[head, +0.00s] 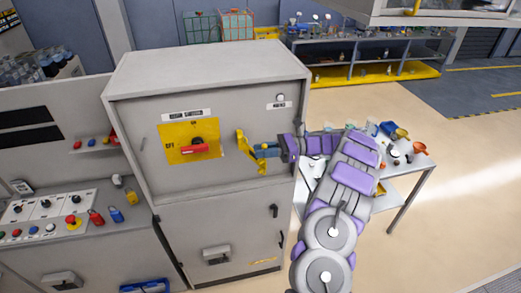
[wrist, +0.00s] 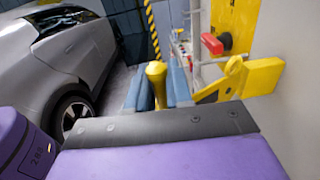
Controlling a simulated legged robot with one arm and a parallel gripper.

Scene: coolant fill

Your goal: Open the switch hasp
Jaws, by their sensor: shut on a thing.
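The yellow switch hasp (head: 241,143) is mounted on the grey cabinet front, right of a red switch handle (head: 194,149) on a yellow plate (head: 172,134). In the head view my gripper (head: 259,151) reaches in from the right, with its blue fingers at the hasp. In the wrist view the hasp bracket (wrist: 262,77) stands out from the panel at right. A yellow rounded piece (wrist: 156,74) sits between the blue fingers of my gripper (wrist: 158,88), which are shut on it. Its join to the bracket is not clear. The red handle (wrist: 212,43) lies beyond.
The grey cabinet (head: 215,75) stands in front of me. A control panel (head: 45,215) with buttons and padlocks is at left. A side table (head: 408,190) with loose items stands behind my arm. A silver car (wrist: 55,60) shows in the wrist view.

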